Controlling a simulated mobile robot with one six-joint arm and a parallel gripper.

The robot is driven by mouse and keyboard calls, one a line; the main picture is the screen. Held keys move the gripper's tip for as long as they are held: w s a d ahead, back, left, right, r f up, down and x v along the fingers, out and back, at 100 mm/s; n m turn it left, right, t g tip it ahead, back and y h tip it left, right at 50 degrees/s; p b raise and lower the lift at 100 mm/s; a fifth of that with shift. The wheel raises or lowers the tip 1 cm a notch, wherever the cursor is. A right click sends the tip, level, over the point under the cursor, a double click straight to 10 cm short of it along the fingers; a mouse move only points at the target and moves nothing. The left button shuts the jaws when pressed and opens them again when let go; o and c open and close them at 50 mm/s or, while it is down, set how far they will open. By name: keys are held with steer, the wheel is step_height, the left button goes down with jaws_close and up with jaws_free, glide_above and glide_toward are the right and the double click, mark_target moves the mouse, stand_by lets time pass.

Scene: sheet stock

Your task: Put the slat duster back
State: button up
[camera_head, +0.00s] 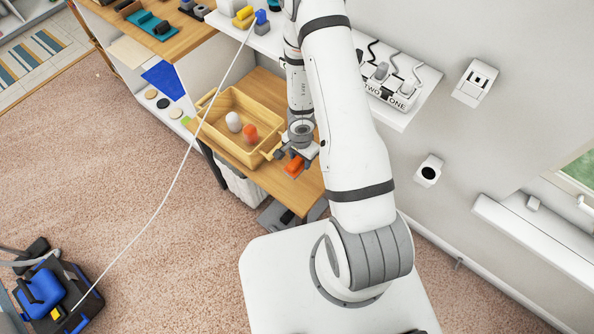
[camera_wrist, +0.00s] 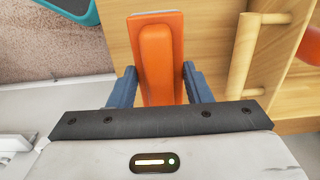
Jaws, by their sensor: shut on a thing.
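An orange piece, which I take to be the slat duster (camera_wrist: 157,55), stands between the two blue-grey fingers of my gripper (camera_wrist: 158,84) in the wrist view. The gripper is shut on it. It has a raised rounded orange handle on a flat orange body with a pale far edge. In the head view the slat duster (camera_head: 292,167) shows under my gripper (camera_head: 297,155), over the near right part of the wooden table, just right of the wooden tray. Its underside is hidden, so I cannot tell whether it touches the table.
The wooden tray (camera_head: 266,146) holds a white rounded thing (camera_head: 234,122) and an orange one (camera_head: 251,133). Its handle (camera_wrist: 243,60) is close right of the duster. The wooden table (camera_head: 302,195) has bare room at its near end. A white shelf (camera_head: 402,118) with plugs juts from the wall.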

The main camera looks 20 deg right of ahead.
step_height(320, 180, down, 10)
steer(key=b, duration=1)
steer(key=shift+w+a+f, duration=0.1)
steer(key=shift+f, duration=0.05)
steer(key=o, duration=1)
